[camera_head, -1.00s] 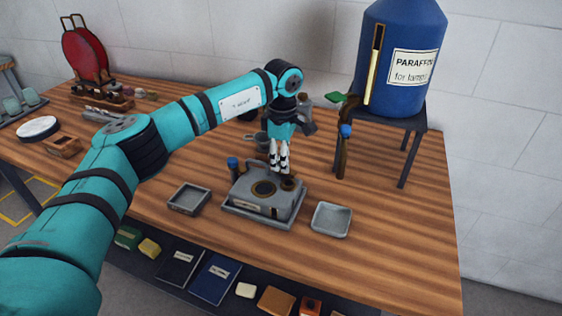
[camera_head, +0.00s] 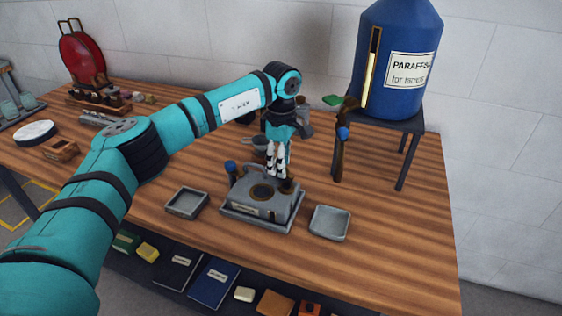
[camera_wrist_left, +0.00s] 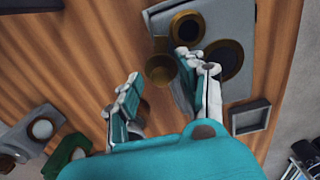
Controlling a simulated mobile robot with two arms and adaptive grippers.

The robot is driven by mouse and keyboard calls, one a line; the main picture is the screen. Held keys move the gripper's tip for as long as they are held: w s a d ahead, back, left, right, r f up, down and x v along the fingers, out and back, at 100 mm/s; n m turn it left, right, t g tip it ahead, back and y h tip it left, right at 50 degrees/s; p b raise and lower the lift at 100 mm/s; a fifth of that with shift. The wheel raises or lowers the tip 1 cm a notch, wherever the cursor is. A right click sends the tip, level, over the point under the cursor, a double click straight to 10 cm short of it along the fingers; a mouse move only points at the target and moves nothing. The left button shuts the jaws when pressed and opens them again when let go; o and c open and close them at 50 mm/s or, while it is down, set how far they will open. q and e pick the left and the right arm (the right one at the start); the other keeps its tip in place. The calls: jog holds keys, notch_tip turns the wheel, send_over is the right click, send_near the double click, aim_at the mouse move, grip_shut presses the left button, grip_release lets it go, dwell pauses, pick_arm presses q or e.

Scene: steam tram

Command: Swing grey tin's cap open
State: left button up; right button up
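The grey tin (camera_head: 247,206) stands on a grey tray on the workbench, with a label on its front, a blue-topped piece at its left and brass rings on top. My left gripper (camera_head: 279,172) points down over the tin's right rear part. In the left wrist view the tin (camera_wrist_left: 210,14) is at upper right, with two dark-centred brass rings. A round brass piece (camera_wrist_left: 159,69), apparently the cap, shows beyond and between the fingers of my left gripper (camera_wrist_left: 162,98). The fingers are apart; contact with it cannot be told. In the head view the fingers hide it.
Shallow grey trays stand left (camera_head: 186,203) and right (camera_head: 330,223) of the tin. A grey cup (camera_head: 259,143) is behind. The right front bench is clear.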

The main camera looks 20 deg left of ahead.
pick_arm(q)
notch_tip(320, 180, up, 12)
dwell(0.7)
dwell(0.4)
